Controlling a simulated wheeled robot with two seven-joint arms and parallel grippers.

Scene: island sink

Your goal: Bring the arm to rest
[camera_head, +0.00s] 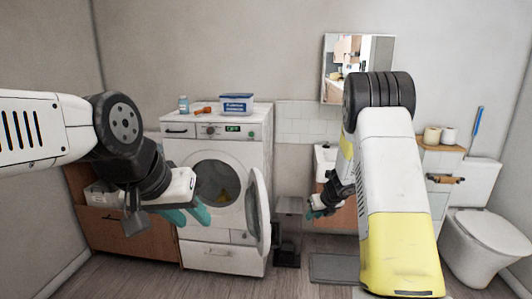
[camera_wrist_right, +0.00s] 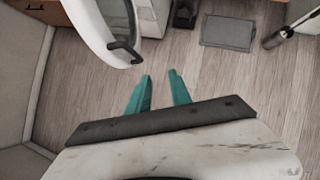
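My left gripper (camera_head: 190,215) hangs in front of the washing machine in the head view. Its two teal fingers look apart, with nothing seen between them. My right arm bends down at the right of the head view, its hand (camera_head: 320,207) small and partly hidden by the forearm. In the right wrist view the two teal fingers of my right gripper (camera_wrist_right: 160,85) are spread apart over the bare floor and hold nothing.
The washing machine (camera_head: 218,258) has its round door (camera_head: 258,212) swung open; the door (camera_wrist_right: 105,30) also shows in the wrist view. A grey mat (camera_head: 334,268) lies on the floor. A toilet (camera_head: 480,240) is at the right, a wooden cabinet (camera_head: 125,235) at the left.

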